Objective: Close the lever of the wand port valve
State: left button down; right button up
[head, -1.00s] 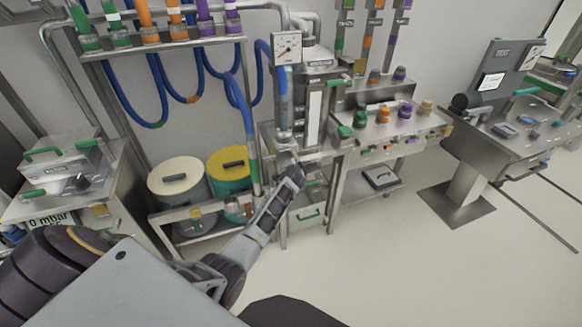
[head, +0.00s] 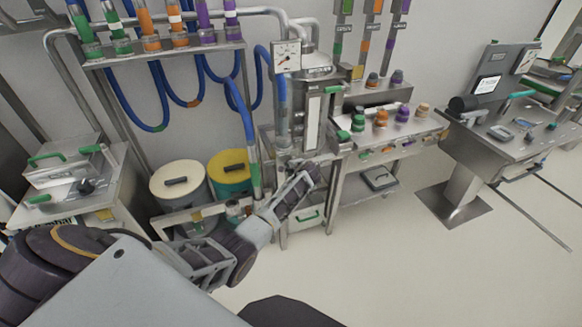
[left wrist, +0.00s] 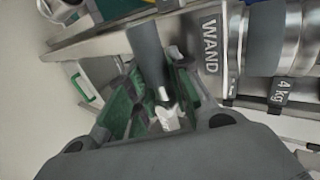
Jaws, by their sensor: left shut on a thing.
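My left gripper (head: 316,172) reaches to the front of the steel column unit in the head view. In the left wrist view its green-padded fingers (left wrist: 153,88) are shut on the lever (left wrist: 147,48), which shows as a dark grey grip with a bright metal stem below it. The fingers hide part of the lever. A plate marked WAND (left wrist: 210,45) is just right of the fingers, beside the metal wand port fitting (left wrist: 238,40). In the head view my gripper covers the lever. My right gripper is not in view.
A drum with a yellow lid (head: 229,164) and one with a cream lid (head: 178,180) stand left of the column. Blue hoses (head: 247,130) hang above them. A steel bench with coloured knobs (head: 381,119) is to the right. The floor in front is clear.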

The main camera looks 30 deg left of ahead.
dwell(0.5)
pick_arm(q)
jog(key=c, duration=1.3)
grip_release()
jog(key=shift+w+d, duration=0.1)
jog(key=shift+v, duration=6)
jog(key=shift+w+d, duration=0.1)
jog(key=shift+w, duration=0.05)
